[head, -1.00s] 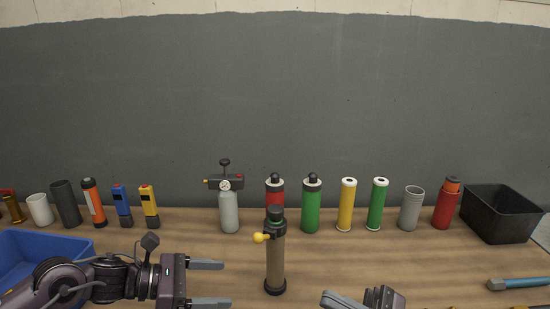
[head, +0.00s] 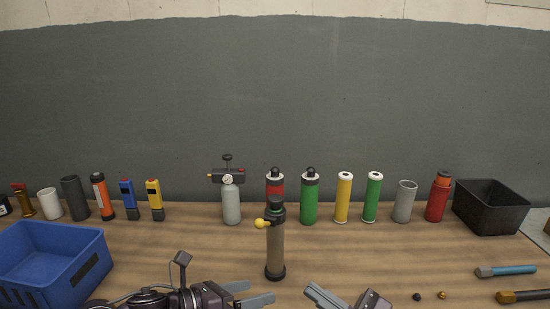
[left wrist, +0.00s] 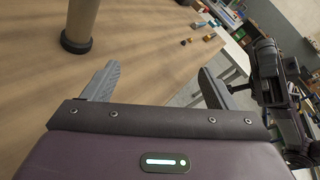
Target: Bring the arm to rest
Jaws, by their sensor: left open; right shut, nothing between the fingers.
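My left gripper (head: 256,292) is low at the front of the table in the head view, with its two fingers apart and nothing between them. It also shows open in the left wrist view (left wrist: 158,88). My right gripper (head: 325,297) is at the bottom edge, right of the left one; its fingers are together and hold nothing. A clear-brown cylinder with a dark cap and a yellow knob (head: 276,250) stands upright on the table just beyond the grippers, apart from both. Its dark base (left wrist: 76,42) shows at the upper left of the left wrist view.
A blue crate (head: 88,280) is at the left and a black bin (head: 518,210) at the back right. A row of upright cylinders, including a grey gauge bottle (head: 231,205), lines the back. Blue-handled (head: 512,270) and brown-handled tools lie at the front right.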

